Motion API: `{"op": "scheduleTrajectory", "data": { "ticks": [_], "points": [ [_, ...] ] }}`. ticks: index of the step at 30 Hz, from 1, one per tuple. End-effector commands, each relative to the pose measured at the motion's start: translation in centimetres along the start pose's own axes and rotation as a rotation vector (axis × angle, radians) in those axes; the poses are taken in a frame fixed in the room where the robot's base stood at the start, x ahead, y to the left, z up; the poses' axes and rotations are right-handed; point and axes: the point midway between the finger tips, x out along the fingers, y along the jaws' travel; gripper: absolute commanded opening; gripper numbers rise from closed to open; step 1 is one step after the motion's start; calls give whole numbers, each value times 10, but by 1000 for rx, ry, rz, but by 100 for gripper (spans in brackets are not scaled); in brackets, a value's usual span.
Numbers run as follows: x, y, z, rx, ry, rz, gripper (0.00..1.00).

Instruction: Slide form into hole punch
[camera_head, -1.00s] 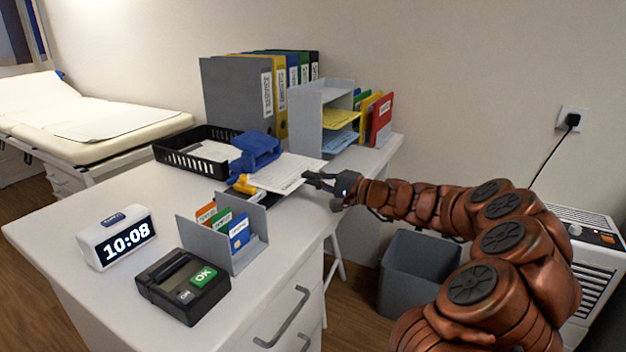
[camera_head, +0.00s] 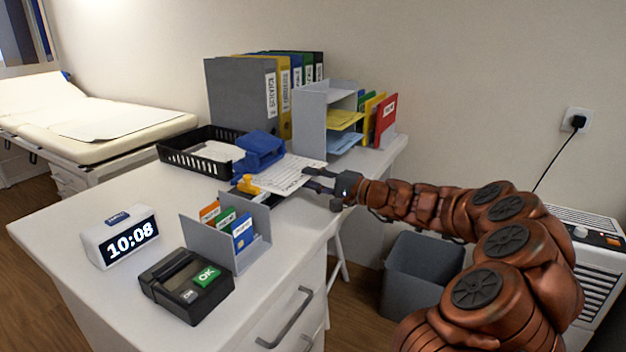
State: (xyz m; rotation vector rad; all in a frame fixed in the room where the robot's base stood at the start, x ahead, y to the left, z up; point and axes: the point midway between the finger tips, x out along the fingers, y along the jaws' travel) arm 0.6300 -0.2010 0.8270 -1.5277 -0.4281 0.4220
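The form (camera_head: 288,174) is a white printed sheet lying near the right side of the desk. Its back-left edge meets the blue hole punch (camera_head: 262,148); I cannot tell how far it reaches into the slot. My gripper (camera_head: 305,178) is at the form's right edge, by the desk's side. Its two dark fingers are spread apart, with the form's edge at or between their tips. Contact is too small to make out.
A card holder (camera_head: 225,245), card terminal (camera_head: 187,285) and clock (camera_head: 122,240) stand nearer. A black tray (camera_head: 190,165), binders (camera_head: 240,95) and a grey shelf (camera_head: 310,125) stand behind. A bin (camera_head: 420,275) is below my arm.

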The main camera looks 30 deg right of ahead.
Motion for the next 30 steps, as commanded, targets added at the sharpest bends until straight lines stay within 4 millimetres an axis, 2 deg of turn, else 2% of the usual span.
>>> {"op": "scheduleTrajectory", "data": {
  "ticks": [10,14,17,30],
  "points": [
    [-1,0,0,0,0,0,35],
    [-7,0,0,0,1,0,35],
    [-20,0,-1,1,3,0,35],
    [-96,0,-1,1,3,0,35]
  ]
}}
